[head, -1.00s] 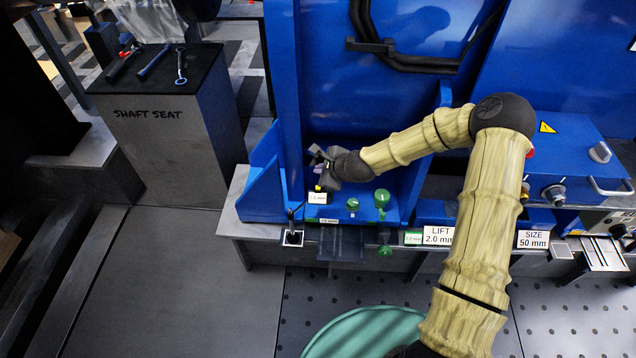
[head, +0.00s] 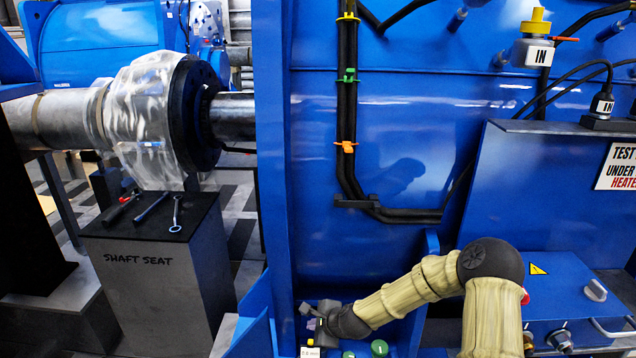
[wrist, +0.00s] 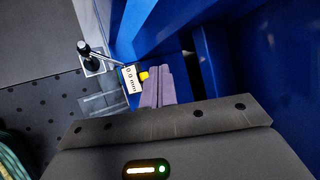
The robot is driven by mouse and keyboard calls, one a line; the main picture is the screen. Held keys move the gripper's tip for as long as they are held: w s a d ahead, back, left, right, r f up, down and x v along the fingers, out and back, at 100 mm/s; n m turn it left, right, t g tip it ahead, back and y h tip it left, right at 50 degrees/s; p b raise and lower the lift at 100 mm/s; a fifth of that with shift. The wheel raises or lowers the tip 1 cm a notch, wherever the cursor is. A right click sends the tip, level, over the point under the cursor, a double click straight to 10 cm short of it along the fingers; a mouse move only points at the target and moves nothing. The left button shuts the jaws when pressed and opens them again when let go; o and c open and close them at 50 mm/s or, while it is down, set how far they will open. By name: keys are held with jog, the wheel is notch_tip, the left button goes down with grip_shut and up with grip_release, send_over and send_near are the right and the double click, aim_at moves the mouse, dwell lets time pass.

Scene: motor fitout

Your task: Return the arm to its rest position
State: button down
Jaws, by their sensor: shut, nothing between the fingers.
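My gripper (head: 312,318) shows at the bottom centre of the head view, at the end of my bent arm, low in front of the blue housing (head: 400,120). I cannot tell whether the fingers touch the knob.
A black lever (wrist: 92,52) stands on a small plate beside the label. Blue walls rise close around the gripper. A SHAFT SEAT stand (head: 150,270) with tools is at the left. Green knobs (head: 379,347) lie just right of the gripper.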

jog(key=s+d+r+n+g+h, duration=0.1)
jog(key=s+d+r+n+h, duration=0.1)
jog(key=s+d+r+n, duration=0.5)
jog(key=s+d+r+n+g+h, duration=0.25)
jog(key=s+d+n, duration=0.2)
jog(key=s, duration=0.55)
jog(key=s+d+r+n+g+h, duration=0.1)
jog(key=s+d+r+n, duration=0.45)
jog(key=s, duration=0.25)
notch_tip(320, 180, up, 28)
jog(key=p, duration=2.7)
jog(key=shift+a+r+n+p, duration=0.2)
jog(key=shift+n+p, duration=0.1)
jog(key=shift+p, duration=0.1)
